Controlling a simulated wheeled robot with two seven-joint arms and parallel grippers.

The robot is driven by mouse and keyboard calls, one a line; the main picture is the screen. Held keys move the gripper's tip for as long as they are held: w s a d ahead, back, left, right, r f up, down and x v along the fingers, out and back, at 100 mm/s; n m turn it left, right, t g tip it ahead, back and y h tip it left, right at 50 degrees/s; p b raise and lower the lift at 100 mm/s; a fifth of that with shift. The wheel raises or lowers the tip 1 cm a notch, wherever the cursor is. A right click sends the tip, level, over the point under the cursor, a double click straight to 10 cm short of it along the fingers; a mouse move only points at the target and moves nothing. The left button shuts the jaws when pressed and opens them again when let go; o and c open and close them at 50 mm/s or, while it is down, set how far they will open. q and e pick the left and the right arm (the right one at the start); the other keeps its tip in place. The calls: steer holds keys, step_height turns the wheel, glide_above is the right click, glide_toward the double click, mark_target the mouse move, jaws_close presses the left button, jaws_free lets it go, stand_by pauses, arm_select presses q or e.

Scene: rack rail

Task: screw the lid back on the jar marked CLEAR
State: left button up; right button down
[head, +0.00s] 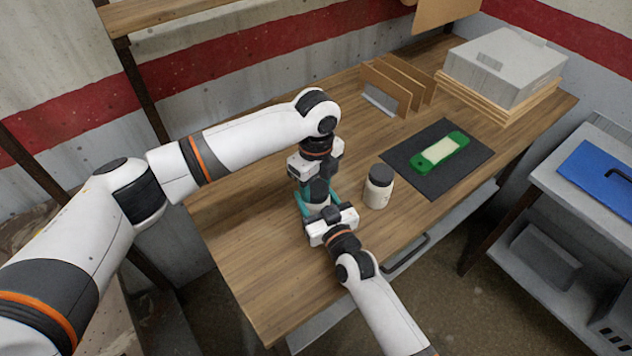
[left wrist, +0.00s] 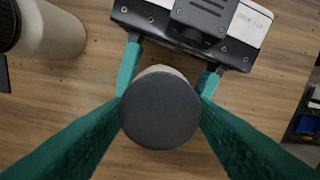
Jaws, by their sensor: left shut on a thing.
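A cream jar (left wrist: 163,71) stands between my two grippers; its marking is hidden from me. A dark round lid (left wrist: 160,112) is above its mouth and covers most of it in the left wrist view. I cannot tell whether the lid is seated. My left gripper (left wrist: 161,103) points down and is shut on the lid, one teal finger on each side. My right gripper (head: 319,208) reaches in from the front, its teal fingers around the jar's body. In the head view the grippers hide most of the jar (head: 316,209).
A second cream jar (head: 378,194) with a dark lid stands close by on the right. A black mat (head: 460,171) holds a green tool with a pale plate (head: 439,152). Wooden dividers (head: 388,92) and a grey box (head: 503,66) stand behind. The wooden table's (head: 250,245) left part is clear.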

arm_select(q)
steer(key=o, duration=1.1)
steer(key=shift+r, duration=0.1)
steer(key=shift+r, duration=2.2)
steer(key=shift+c, duration=0.4)
steer(key=n, duration=0.4)
steer(key=shift+r, duration=0.3)
steer(key=n, duration=0.3)
steer(key=r+n, duration=0.1)
steer(key=n, duration=0.1)
steer(key=shift+n, duration=0.4)
steer(key=n, duration=0.3)
steer(key=r+n, duration=0.1)
steer(key=n, duration=0.7)
steer(key=shift+r, duration=0.4)
